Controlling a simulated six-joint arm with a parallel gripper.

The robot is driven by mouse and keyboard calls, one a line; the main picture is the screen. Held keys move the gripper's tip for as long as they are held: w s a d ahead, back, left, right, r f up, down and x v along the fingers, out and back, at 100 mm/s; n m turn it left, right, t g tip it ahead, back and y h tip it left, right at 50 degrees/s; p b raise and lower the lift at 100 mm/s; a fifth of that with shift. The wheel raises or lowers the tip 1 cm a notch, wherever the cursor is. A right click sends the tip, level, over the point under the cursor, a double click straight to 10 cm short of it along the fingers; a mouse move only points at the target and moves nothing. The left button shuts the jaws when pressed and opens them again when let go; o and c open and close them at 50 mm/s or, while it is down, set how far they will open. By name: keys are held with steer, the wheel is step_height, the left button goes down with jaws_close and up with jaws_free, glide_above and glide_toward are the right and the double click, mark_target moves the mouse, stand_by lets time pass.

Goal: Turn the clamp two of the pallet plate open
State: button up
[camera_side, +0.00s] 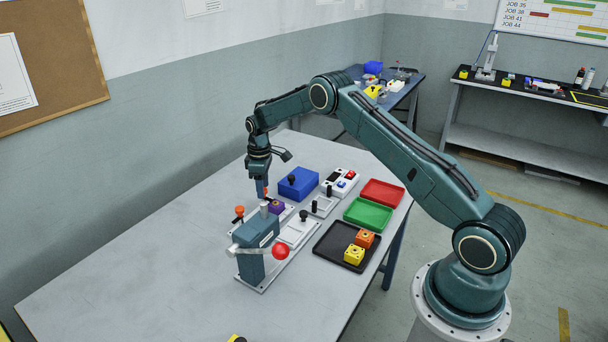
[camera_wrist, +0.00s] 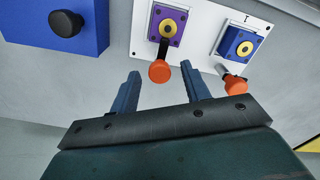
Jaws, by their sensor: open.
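The white pallet plate (camera_wrist: 202,32) carries a purple block (camera_wrist: 170,22) and a blue block (camera_wrist: 242,43), each with a yellow ring. A mark like "I" is by the blue block; I see no mark by the purple one. My gripper is open, one finger on each side of this knob, seemingly not touching. The clamp by the blue block (camera_wrist: 235,84) lies right of the right finger. In the side view my gripper (camera_side: 262,192) points down beside the purple block (camera_side: 277,206).
A teal press (camera_side: 257,245) with a red-balled lever (camera_side: 280,251) stands in front of the plate. A blue box (camera_side: 298,183) with a black knob is close behind. A black tray (camera_side: 335,254), green tray (camera_side: 368,214) and red tray (camera_side: 382,192) lie right. The table's left front is clear.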

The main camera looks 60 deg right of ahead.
steer(key=c, duration=1)
steer(key=shift+m, duration=0.5)
steer(key=m, duration=0.3)
steer(key=shift+m, duration=0.3)
steer(key=m, duration=0.4)
steer(key=shift+m, duration=0.3)
steer(key=m, duration=0.8)
steer(key=shift+m, duration=0.4)
